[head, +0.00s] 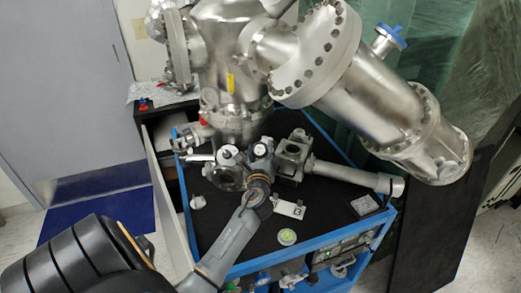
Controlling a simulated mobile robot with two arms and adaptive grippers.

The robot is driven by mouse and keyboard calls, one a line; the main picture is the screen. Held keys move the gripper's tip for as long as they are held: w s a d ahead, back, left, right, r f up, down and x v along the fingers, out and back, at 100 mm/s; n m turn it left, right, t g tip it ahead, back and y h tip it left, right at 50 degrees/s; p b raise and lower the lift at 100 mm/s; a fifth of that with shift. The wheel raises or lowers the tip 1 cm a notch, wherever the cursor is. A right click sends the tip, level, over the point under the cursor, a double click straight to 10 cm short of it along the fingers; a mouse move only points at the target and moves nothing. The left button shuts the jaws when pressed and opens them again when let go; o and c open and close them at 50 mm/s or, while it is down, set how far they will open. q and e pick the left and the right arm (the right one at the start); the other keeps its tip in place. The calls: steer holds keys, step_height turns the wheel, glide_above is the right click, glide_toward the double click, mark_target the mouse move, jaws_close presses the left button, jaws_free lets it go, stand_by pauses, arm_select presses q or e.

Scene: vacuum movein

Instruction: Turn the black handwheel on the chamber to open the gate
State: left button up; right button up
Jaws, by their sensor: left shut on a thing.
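The steel vacuum chamber (232,75) stands on the blue-framed cart. A dark round part that looks like the black handwheel (227,180) sits low at its front, small and partly hidden. My left arm reaches in from the lower left, and my left gripper (259,160) is at the right side of this wheel. It is shut on what appears to be the wheel's rim; its fingertips are hard to make out among the metal parts. The gate's position cannot be seen. My right gripper is not in view.
A large flanged steel tube (375,90) slants out to the right above the cart. A steel pipe (345,175) lies right of the gripper. The black cart top (325,205) holds a few small parts, with bare room at front right. A blue mat (95,212) lies left.

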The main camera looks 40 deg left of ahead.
arm_select(q)
steer(key=n+g+y, duration=0.1)
steer(key=n+g, duration=0.1)
steer(key=n, duration=0.1)
steer(key=n+g+p, duration=0.1)
steer(key=n+g, duration=0.1)
steer(key=shift+r+n+y, duration=0.15)
steer(key=shift+n+y, duration=0.25)
steer(key=n+g+p, duration=0.2)
steer(key=n+g, duration=0.2)
steer(key=n, duration=0.1)
steer(key=n+g+h+p, duration=0.1)
steer(key=n, duration=0.1)
steer(key=n+g+h+p, duration=0.1)
steer(key=n+g+p, duration=0.1)
steer(key=n, duration=0.1)
steer(key=shift+g+h, duration=0.3)
steer(key=n+g+h+p, duration=0.1)
steer(key=n+p, duration=0.1)
steer(key=shift+n, duration=0.3)
steer(key=shift+s+f+n+g+h, duration=0.1)
steer(key=shift+f+n+g+h, duration=0.15)
steer(key=shift+n+h, duration=0.2)
steer(key=shift+h+p, duration=0.25)
steer(key=shift+p, duration=0.05)
steer(key=o, duration=1.2)
